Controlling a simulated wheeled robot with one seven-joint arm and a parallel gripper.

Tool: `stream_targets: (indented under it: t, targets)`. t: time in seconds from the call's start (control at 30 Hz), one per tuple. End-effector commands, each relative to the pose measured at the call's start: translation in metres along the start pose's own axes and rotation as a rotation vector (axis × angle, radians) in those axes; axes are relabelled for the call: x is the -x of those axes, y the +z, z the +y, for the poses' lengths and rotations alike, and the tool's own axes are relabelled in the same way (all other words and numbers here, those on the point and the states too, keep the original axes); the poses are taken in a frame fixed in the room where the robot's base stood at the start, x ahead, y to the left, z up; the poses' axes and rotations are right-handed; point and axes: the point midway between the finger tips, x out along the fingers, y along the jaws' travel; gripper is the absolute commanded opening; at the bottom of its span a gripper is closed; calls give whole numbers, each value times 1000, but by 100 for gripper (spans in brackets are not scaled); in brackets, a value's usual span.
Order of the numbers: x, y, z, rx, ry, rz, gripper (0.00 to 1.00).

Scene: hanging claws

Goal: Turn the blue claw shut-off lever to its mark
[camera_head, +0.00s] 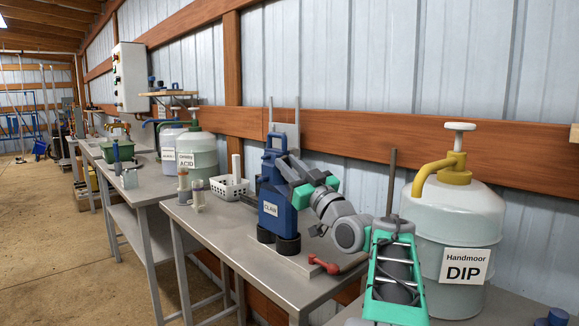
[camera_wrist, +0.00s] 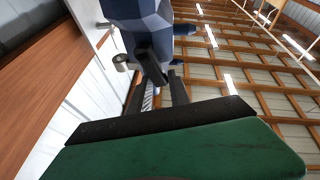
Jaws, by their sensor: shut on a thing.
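The blue claw (camera_head: 270,195) with a white "CLAW" label hangs upright on a stand against the wall, black cups at its lower end. Its faceted blue body also fills the top of the wrist view (camera_wrist: 140,20). My gripper (camera_head: 291,175) is at the claw's upper right side, touching or very close to it. In the wrist view its dark fingers (camera_wrist: 160,95) reach up to the claw and are shut on a small part there, which looks like the shut-off lever. The lever is mostly hidden by the fingers, and I cannot make out its mark.
A red handle (camera_head: 324,265) lies at the stand's foot on the steel table (camera_head: 225,228). A large "Handmoor DIP" container (camera_head: 458,225) stands to the right of my arm. A white basket (camera_head: 229,187) and small bottles (camera_head: 197,192) stand left of the claw.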

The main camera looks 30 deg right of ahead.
Motion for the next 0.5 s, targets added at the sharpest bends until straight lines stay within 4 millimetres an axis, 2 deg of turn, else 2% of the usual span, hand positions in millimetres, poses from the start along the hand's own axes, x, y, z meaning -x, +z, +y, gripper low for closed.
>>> stream_targets:
  t: [0.13,0.4,0.5]
  targets:
    - [0,0,0,0,0,0,0]
    - [0,0,0,-4,1,-1,0]
    - [-2,-4,2,-56,21,-12,0]
